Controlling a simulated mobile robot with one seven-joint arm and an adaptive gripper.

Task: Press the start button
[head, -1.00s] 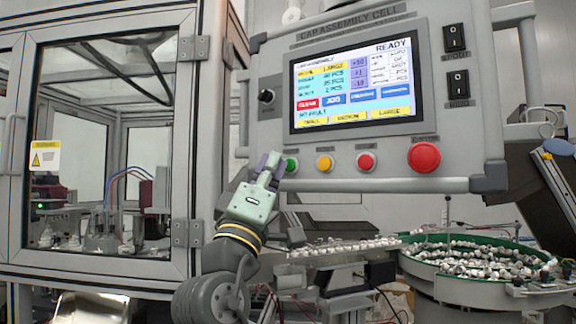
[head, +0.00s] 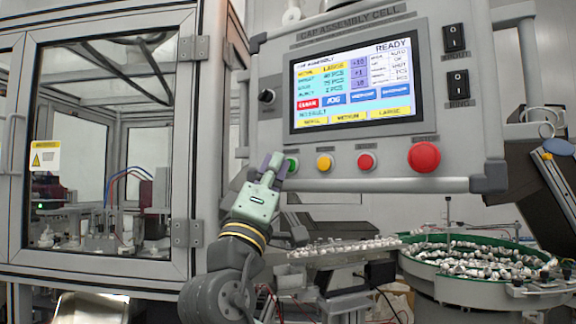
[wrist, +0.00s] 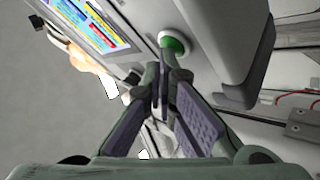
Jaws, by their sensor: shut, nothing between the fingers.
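The green start button (head: 291,166) is the leftmost of the row of buttons below the screen on the grey control panel (head: 460,135). In the wrist view the green button (wrist: 174,45) shows just beyond my fingertips. My gripper (head: 272,163) is shut and empty, with its fingertips just left of the button in the head view. In the wrist view the closed fingertips (wrist: 163,75) lie slightly below the button. I cannot tell whether they touch it. The screen (head: 352,88) reads READY.
A yellow button (head: 325,164), a red button (head: 366,162) and a large red mushroom button (head: 424,157) sit to the right along the panel. A black selector knob (head: 267,96) is above. A glass-doored cabinet (head: 187,150) stands left. A green-rimmed bowl of caps (head: 415,262) is below right.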

